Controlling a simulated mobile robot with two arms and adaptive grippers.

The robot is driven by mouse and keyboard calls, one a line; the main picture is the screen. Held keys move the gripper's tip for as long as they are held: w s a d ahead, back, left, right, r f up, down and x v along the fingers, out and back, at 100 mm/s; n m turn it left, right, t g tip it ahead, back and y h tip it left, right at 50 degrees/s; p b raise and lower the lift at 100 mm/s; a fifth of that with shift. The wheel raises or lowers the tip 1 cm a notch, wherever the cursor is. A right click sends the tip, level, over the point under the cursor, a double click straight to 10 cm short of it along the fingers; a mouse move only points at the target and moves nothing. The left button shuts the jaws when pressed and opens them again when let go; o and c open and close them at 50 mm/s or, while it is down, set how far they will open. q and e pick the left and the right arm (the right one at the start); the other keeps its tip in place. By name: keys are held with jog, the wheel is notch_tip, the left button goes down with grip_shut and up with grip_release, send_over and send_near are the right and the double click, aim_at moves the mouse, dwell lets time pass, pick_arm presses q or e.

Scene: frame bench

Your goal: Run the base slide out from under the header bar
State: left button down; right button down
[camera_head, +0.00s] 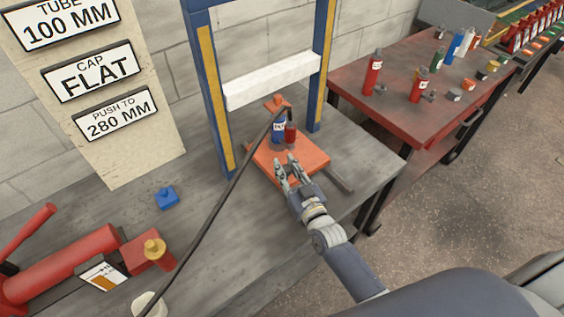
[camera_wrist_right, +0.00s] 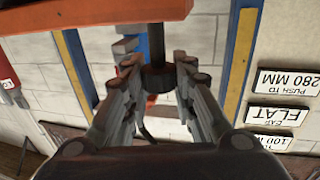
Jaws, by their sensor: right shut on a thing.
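The orange base slide (camera_head: 310,152) lies on the grey bench, with its near part in front of the frame's posts. A blue cylinder (camera_head: 278,131) with an orange top and a small red part beside it stand on the slide. The white header bar (camera_head: 270,80) spans the blue posts above and behind them. My right gripper (camera_head: 287,168) is at the slide's near edge. In the right wrist view its fingers (camera_wrist_right: 158,85) close around a dark knob (camera_wrist_right: 158,77) by the orange slide edge (camera_wrist_right: 90,14). My left gripper is not in view.
A black hose (camera_head: 215,200) runs from near the cylinder down across the bench. A red pump-like unit (camera_head: 65,262) and a small blue block (camera_head: 166,198) are at left. A red table (camera_head: 400,110) with several bottles stands at right. The bench right of the slide is mostly clear.

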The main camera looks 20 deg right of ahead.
jog(key=s+d+p, duration=0.4)
jog(key=s+d, duration=0.1)
jog(key=s, duration=0.8)
jog(key=shift+s, duration=0.35)
jog(key=c, duration=1.3)
grip_release()
jog(key=s+d, duration=0.1)
jog(key=s, duration=1.1)
jog(key=shift+d, duration=0.25)
